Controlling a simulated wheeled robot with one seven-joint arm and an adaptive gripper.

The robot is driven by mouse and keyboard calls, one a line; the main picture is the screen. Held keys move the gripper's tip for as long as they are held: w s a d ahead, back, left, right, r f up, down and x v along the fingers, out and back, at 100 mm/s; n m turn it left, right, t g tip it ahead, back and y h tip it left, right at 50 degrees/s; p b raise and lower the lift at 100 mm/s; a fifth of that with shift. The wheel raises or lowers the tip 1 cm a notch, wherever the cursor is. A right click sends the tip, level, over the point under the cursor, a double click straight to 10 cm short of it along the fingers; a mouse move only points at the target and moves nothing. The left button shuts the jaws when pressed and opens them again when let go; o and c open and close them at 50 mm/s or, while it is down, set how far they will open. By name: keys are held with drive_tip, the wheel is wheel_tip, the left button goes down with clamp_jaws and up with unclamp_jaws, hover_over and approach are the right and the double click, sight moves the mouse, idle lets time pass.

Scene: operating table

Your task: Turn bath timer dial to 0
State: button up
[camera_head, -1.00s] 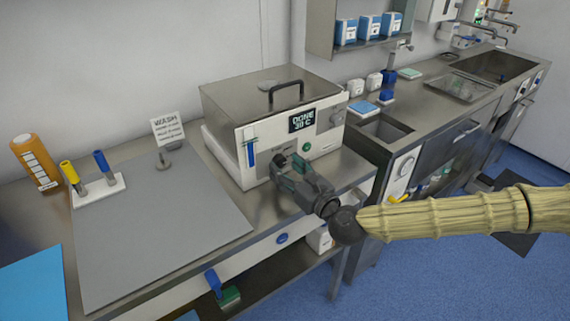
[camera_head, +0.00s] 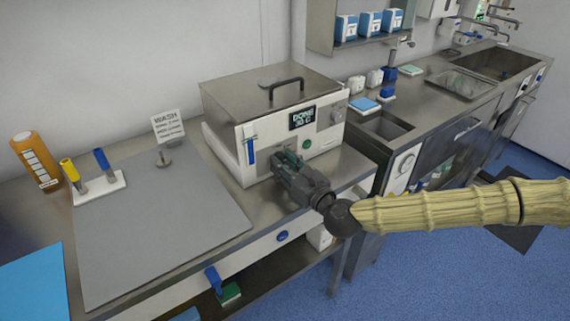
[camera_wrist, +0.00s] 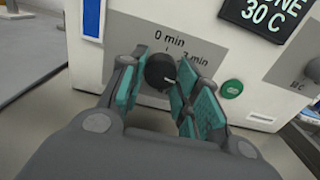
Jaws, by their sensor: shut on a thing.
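The bath (camera_head: 270,92) is a white-fronted steel box with a lidded top, standing on the steel counter. Its display (camera_head: 303,118) reads something like "DONE 30 C". The black timer dial (camera_wrist: 160,71) is on the front panel in the wrist view, below the printed labels "0 min" and "3 min". My gripper (camera_wrist: 158,86) is shut on the dial, with a teal-padded finger at each side. In the head view my gripper (camera_head: 284,158) is at the lower front of the bath and hides the dial. Where the dial's pointer stands I cannot tell.
A green button (camera_wrist: 232,88) is just right of my gripper on the panel. A grey mat (camera_head: 160,220) with a WASH sign (camera_head: 167,126) lies left of the bath. A sink counter (camera_head: 440,95) stands to the right.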

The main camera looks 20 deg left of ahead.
drive_tip(key=shift+n, duration=0.3)
drive_tip(key=n+b, duration=0.3)
drive_tip(key=shift+f+n, duration=0.15)
drive_tip(key=shift+n, duration=0.15)
drive_tip(key=n+b, duration=0.3)
drive_tip(key=n, duration=0.2)
drive_tip(key=shift+w+d, duration=0.1)
drive_tip(key=n+b, duration=0.1)
drive_tip(key=n, duration=0.4)
drive_tip(key=shift+r+n+b, duration=0.2)
drive_tip(key=shift+n+b, duration=0.15)
drive_tip(key=shift+n, duration=0.05)
drive_tip(key=n+b, duration=0.1)
drive_tip(key=n, duration=0.3)
drive_tip(key=shift+r+n, duration=0.1)
drive_tip(key=shift+n, duration=0.3)
drive_tip(key=o, duration=1)
